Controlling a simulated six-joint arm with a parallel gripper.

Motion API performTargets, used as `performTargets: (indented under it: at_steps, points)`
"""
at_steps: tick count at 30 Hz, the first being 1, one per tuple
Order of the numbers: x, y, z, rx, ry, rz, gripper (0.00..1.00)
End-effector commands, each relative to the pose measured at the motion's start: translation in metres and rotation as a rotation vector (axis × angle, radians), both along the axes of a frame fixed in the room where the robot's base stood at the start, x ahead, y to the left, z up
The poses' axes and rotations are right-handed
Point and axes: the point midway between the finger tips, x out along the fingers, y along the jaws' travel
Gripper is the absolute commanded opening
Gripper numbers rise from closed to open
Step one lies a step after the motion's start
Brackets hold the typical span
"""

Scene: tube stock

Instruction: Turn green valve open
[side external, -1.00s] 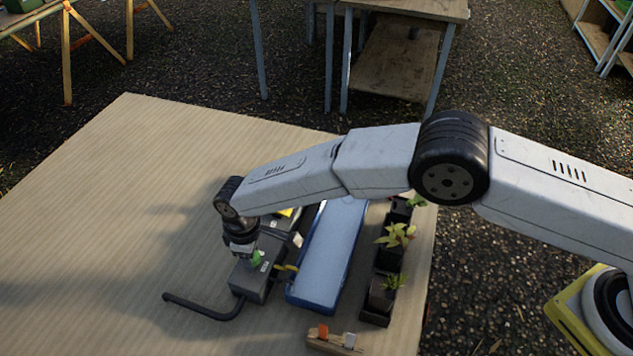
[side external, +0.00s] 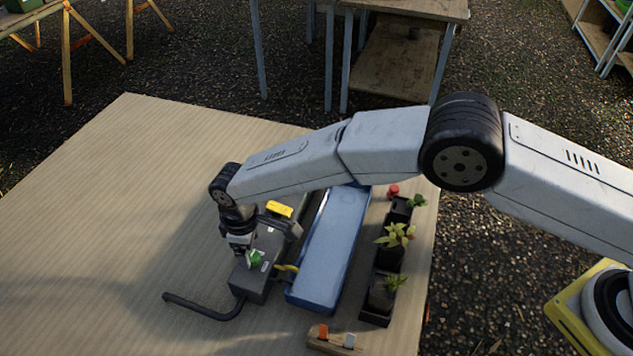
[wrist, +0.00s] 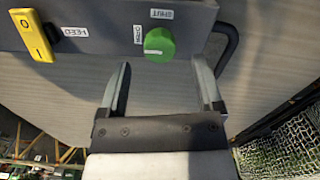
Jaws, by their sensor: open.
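The green valve (wrist: 159,45) is a round knob with a short white mark on its left side, on the front of a dark grey box (wrist: 90,25). One white label is above the knob and another, which seems to read OPEN, is to its left. In the side view the valve (side external: 255,258) sits at the near end of the box (side external: 252,280). My gripper (wrist: 160,68) is open and empty, its two fingertips apart on either side just short of the knob. In the side view my gripper (side external: 245,258) is right by the valve, partly hiding it.
A yellow switch (wrist: 33,35) labelled FEED is on the same box. A black pipe (side external: 205,308) bends out from the box. The table's left is clear.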

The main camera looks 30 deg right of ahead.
Motion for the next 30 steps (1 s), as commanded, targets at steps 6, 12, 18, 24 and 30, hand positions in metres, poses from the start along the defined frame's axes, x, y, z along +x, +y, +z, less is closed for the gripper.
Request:
performTargets:
  at_steps: [6,12,18,24,30]
  points:
    - [0.0,0.0,0.029,0.001,-0.002,0.001,0.84]
    - [0.0,0.0,0.045,0.0,0.0,0.001,0.84]
    - [0.0,0.0,0.048,-0.001,0.001,0.001,0.84]
    - [0.0,0.0,0.048,0.0,0.0,0.0,0.84]
    - [0.005,-0.01,0.053,0.004,-0.004,-0.022,0.84]
